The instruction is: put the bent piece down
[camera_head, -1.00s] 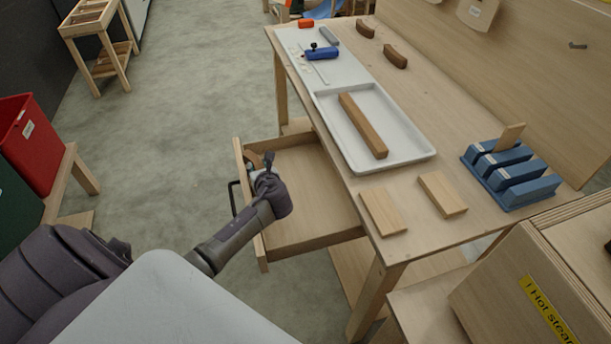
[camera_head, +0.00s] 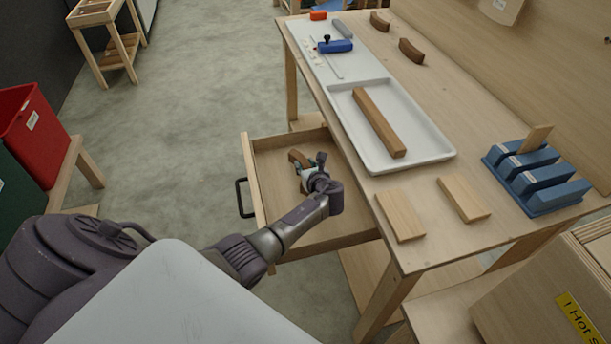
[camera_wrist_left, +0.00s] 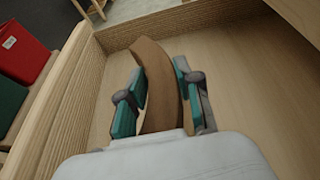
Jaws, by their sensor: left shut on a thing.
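The bent piece (camera_head: 299,158) is a brown curved wooden block, seen between the fingers of my left gripper (camera_head: 309,172) over the open drawer (camera_head: 335,226). In the left wrist view the bent piece (camera_wrist_left: 155,75) runs up between the two teal finger pads of my left gripper (camera_wrist_left: 160,105), which is shut on it. Its near end is hidden behind the gripper body. Whether it touches the drawer floor I cannot tell. My right gripper is not in view.
The workbench (camera_head: 440,100) holds a white tray (camera_head: 440,157) with a long wooden bar (camera_head: 378,120), two flat blocks, two other curved pieces and a blue slotted rack (camera_head: 535,180). The drawer's floor is otherwise bare. A red bin (camera_head: 32,135) stands at the left.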

